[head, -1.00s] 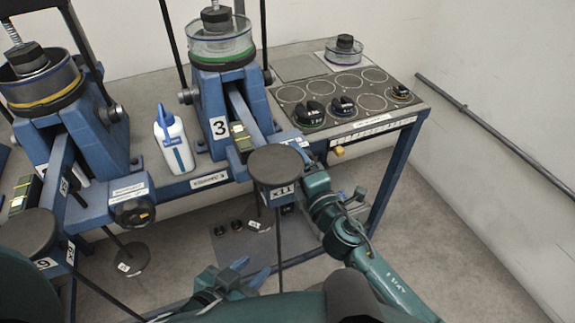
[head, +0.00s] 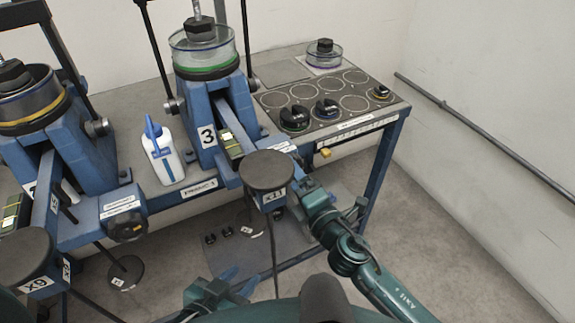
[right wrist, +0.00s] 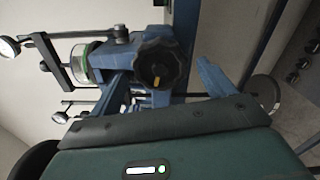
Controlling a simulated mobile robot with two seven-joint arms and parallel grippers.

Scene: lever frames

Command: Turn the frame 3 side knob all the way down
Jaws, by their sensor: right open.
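Frame 3 (head: 185,100) is a blue stand with a "3" plate, a glass ring on top and a black round weight marked X11 (head: 267,168) in front. A black lobed knob (right wrist: 161,62) with an orange mark shows in the right wrist view and appears to be its side knob. In the head view that knob is hidden behind the weight and my right arm. My right gripper (head: 302,182) is close to the right of the weight; one blue finger (right wrist: 214,78) shows right of the knob, apart from it, and the gripper is open. My left gripper (head: 238,284) is low, open and empty.
A neighbouring frame with its own black knob (head: 127,226) stands at left. A white bottle (head: 165,158) is between the frames. A bench plate with several knobs (head: 345,93) lies to the right. The floor at right (head: 470,220) is clear.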

